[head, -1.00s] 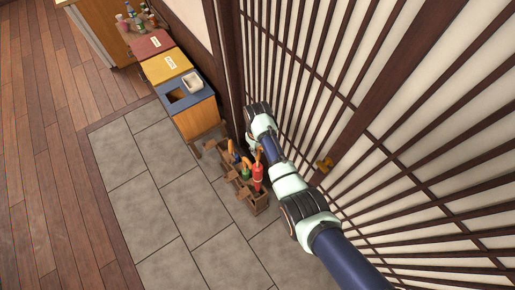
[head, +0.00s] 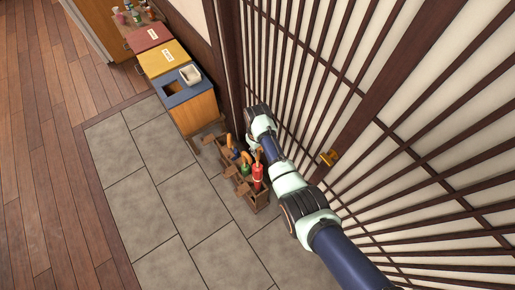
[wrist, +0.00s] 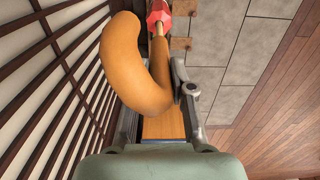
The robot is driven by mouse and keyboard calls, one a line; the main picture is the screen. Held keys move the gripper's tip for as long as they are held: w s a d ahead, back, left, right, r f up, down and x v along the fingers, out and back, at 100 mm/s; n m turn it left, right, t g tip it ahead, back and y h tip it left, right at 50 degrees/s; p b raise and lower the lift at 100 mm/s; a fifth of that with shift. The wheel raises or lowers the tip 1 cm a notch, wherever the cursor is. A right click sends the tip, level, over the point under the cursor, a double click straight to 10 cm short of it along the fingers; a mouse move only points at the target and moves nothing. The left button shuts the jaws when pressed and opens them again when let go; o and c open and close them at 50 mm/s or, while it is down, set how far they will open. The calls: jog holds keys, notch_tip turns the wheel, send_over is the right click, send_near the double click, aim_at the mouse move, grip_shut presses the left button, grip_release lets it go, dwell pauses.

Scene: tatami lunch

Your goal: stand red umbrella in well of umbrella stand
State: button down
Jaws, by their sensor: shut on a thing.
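The red umbrella (head: 258,177) has a curved tan handle, which fills much of the wrist view (wrist: 122,60). My gripper (wrist: 160,100) is shut on this handle, with a finger on either side; in the head view my arm mostly hides the gripper. The red umbrella looks roughly upright at the near end of the wooden umbrella stand (head: 254,204). Its lower end is hidden, so I cannot tell how deep it sits in a well. A green umbrella (head: 244,171) and a blue umbrella (head: 235,155) stand farther back in the stand.
A slatted paper screen wall (head: 400,120) runs close along the right, with a small brass fitting (head: 329,158). A wooden cabinet (head: 196,113) with blue, yellow and red tops stands behind the stand. The grey tile floor (head: 150,215) to the left is clear.

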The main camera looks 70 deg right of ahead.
jog(key=b, duration=0.5)
send_near(257, 166)
jog(key=shift+d+f, duration=0.1)
jog(key=shift+d, duration=0.2)
notch_tip(257, 166, down, 11)
jog(key=b, duration=0.9)
dwell(0.3)
jog(key=shift+f, duration=0.1)
notch_tip(257, 166, down, 10)
jog(key=b, duration=0.9)
jog(key=shift+f+b, duration=0.2)
jog(key=shift+b, duration=0.15)
jog(key=c, duration=0.9)
grip_release()
